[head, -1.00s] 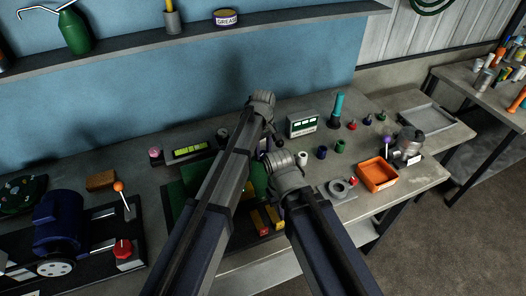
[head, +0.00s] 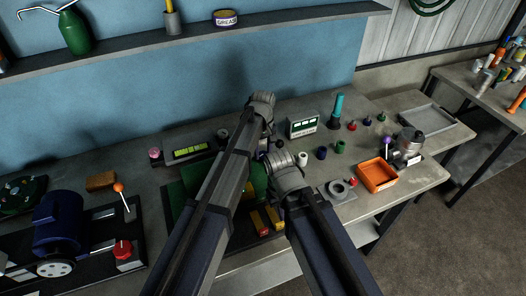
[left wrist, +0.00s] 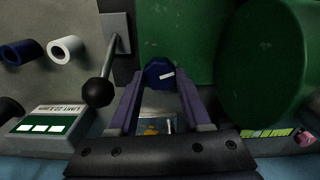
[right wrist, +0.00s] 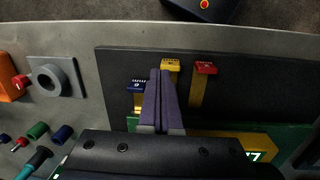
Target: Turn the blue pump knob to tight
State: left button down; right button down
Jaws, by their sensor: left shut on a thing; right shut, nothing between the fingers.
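The blue pump knob (left wrist: 158,73) is dark blue, faceted, with a white mark tilted slightly off level. In the left wrist view it sits between the fingertips of my left gripper (left wrist: 160,80), which is shut on it. The knob is hidden behind my arms in the head view. My right gripper (right wrist: 158,80) is shut and empty in the right wrist view. Its tips are close to a blue tab (right wrist: 137,85) and a yellow tab (right wrist: 170,65); I cannot tell if they touch.
A black-balled lever (left wrist: 100,91) stands beside my left gripper, with a large green cylinder (left wrist: 265,60) on the other side. A red tab (right wrist: 205,68) is near my right gripper. An orange tray (head: 377,176) lies to the right on the bench.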

pick_arm(q)
jog(key=m, duration=0.5)
jog(key=shift+m, duration=0.3)
jog(key=m, duration=0.5)
jog(key=shift+d, duration=0.1)
jog(key=m, duration=1.1)
jog(key=shift+s, duration=0.1)
jog(key=shift+m, duration=0.3)
jog(key=c, duration=0.6)
grip_release()
jog(key=shift+r, duration=0.2)
pick_arm(e)
jog(key=shift+r, duration=0.15)
